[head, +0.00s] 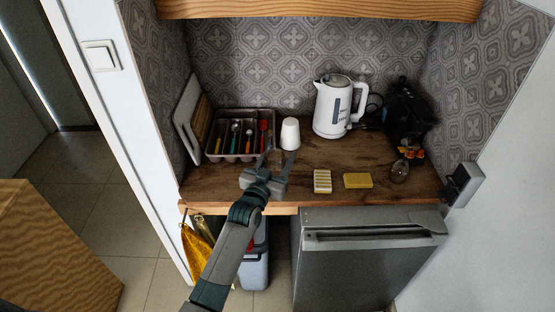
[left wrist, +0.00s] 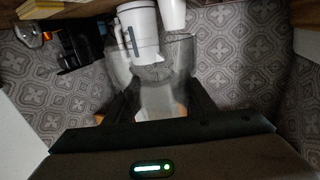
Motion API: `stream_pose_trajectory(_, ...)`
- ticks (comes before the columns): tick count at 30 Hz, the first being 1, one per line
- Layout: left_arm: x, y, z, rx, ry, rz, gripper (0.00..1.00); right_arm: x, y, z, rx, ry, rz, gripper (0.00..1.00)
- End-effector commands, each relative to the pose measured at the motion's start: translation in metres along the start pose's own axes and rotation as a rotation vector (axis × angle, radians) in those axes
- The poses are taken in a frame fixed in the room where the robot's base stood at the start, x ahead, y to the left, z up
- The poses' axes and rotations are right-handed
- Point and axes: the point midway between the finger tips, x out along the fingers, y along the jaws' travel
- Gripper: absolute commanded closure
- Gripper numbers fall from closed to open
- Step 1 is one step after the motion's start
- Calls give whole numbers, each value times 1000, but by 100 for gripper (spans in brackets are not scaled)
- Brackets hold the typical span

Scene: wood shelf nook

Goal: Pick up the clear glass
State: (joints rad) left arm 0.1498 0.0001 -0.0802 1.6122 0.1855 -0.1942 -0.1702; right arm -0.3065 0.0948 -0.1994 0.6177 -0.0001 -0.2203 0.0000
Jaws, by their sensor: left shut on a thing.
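My left gripper (head: 272,172) is above the front left part of the wooden counter (head: 230,188), with its grey fingers pointing toward the back. It also shows in the left wrist view (left wrist: 155,75). It is shut on a pale, see-through thing that looks like the clear glass (left wrist: 157,92); its outline is faint and partly hidden by the fingers. In the head view this thing hardly shows between the fingers. My right gripper is not in view.
A white cup (head: 290,133) and a white kettle (head: 331,106) stand behind the gripper. A cutlery tray (head: 239,134) is at the back left. A striped block (head: 322,181) and a yellow sponge (head: 358,181) lie to the right. A black coffee machine (head: 407,113) stands back right.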

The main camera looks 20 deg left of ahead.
Motion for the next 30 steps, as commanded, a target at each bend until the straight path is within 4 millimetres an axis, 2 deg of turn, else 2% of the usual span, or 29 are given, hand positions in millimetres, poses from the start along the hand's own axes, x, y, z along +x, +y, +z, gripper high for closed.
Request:
stream_pose_trajectory(5, 3, 0, -6, 0, 2, 0, 83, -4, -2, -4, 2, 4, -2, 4)
stream_pose_trajectory(14, 3, 0, -6, 0, 2, 0, 83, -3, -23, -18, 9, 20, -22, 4)
stream_pose_trajectory(30, 3, 0, -6, 0, 2, 0, 83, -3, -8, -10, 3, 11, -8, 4)
